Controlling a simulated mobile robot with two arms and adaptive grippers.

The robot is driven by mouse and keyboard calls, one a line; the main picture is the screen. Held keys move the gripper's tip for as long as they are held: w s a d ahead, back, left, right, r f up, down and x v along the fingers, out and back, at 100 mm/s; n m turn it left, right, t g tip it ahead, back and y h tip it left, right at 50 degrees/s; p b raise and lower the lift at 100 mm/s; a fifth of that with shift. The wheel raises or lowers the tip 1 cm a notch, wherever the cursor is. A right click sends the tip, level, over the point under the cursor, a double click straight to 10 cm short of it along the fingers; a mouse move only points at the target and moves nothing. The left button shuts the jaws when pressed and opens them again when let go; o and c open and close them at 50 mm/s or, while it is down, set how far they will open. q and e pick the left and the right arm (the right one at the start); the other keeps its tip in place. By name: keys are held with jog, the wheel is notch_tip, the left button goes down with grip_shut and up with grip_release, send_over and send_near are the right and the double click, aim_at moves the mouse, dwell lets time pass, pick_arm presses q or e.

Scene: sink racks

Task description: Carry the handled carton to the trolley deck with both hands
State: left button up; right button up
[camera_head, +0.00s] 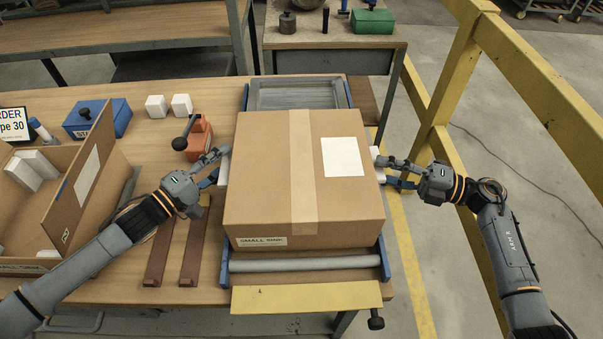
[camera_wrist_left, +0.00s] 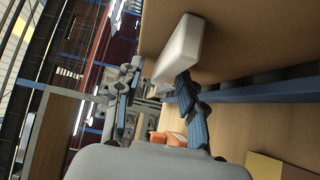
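The handled carton (camera_head: 265,185) is a large closed brown box with a tape strip and a white label, resting on a roller conveyor. A white handle (camera_head: 223,166) sticks out of its left side and another (camera_head: 375,154) out of its right side. My left gripper (camera_head: 219,167) is open at the left handle; in the left wrist view its spread fingers (camera_wrist_left: 160,72) are close to the white handle (camera_wrist_left: 182,47), contact unclear. My right gripper (camera_head: 380,168) has its fingers apart at the right handle, which they partly hide. I cannot identify the trolley deck.
The conveyor (camera_head: 300,264) has blue side rails and a yellow front plate (camera_head: 305,298). An open carton (camera_head: 85,190), a blue box (camera_head: 98,118) and an orange tool (camera_head: 200,138) are on the bench at left. A yellow guard rail (camera_head: 455,75) stands at right.

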pick_arm(q)
jog(key=shift+c, duration=0.4)
pick_arm(e)
jog(key=shift+c, duration=0.4)
pick_arm(q)
grip_shut()
pick_arm(e)
grip_shut()
